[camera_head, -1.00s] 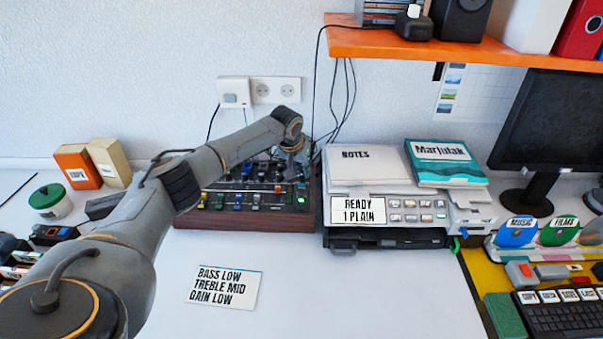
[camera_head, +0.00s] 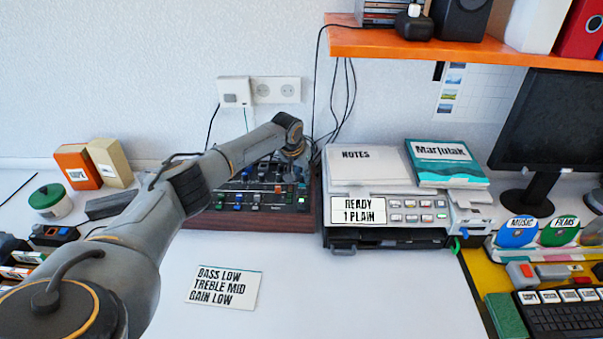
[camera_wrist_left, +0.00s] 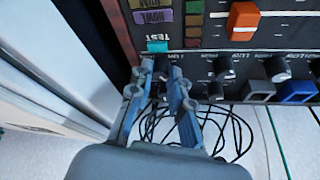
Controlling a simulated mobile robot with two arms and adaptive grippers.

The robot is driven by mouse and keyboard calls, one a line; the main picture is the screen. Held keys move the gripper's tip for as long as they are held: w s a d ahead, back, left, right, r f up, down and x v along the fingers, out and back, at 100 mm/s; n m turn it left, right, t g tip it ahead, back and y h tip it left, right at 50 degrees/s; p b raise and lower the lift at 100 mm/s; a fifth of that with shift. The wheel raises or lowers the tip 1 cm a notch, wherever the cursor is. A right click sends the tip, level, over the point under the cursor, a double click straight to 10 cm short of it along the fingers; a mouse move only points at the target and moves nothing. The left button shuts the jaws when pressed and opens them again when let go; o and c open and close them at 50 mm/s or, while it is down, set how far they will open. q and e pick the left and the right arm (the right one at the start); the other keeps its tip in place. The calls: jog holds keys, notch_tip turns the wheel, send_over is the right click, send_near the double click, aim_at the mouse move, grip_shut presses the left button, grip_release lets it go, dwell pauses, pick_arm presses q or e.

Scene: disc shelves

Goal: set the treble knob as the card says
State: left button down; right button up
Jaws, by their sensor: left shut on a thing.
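The card (camera_head: 222,287) lies on the white desk and reads BASS LOW, TREBLE MID, GAIN LOW. The mixer (camera_head: 268,223), with a dark panel and wooden front, stands against the back; my left arm covers part of it. In the left wrist view the mixer panel (camera_wrist_left: 207,57) shows dark knobs (camera_wrist_left: 225,68) with white marks. My left gripper (camera_wrist_left: 160,78) is shut on a small dark knob at the panel's edge row. The fingers mostly hide that knob; I cannot read its label or its setting. My right gripper is not in view.
A printer (camera_head: 392,237) with a READY 1 PLAIN card stands close to the right of the mixer. An orange shelf (camera_head: 450,43) hangs above it. Cables (camera_wrist_left: 235,130) run beside the fingers in the wrist view. The desk around the card is clear.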

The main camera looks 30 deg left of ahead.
pick_arm(q)
jog(key=shift+a+f+m+h+b, duration=0.1)
jog(key=shift+m+h+b, duration=0.35)
jog(key=shift+m, duration=0.75)
jog(key=shift+m+h, duration=0.35)
jog(key=shift+m, duration=0.45)
jog(key=c, duration=1.5)
grip_release()
jog(key=v, duration=1.2)
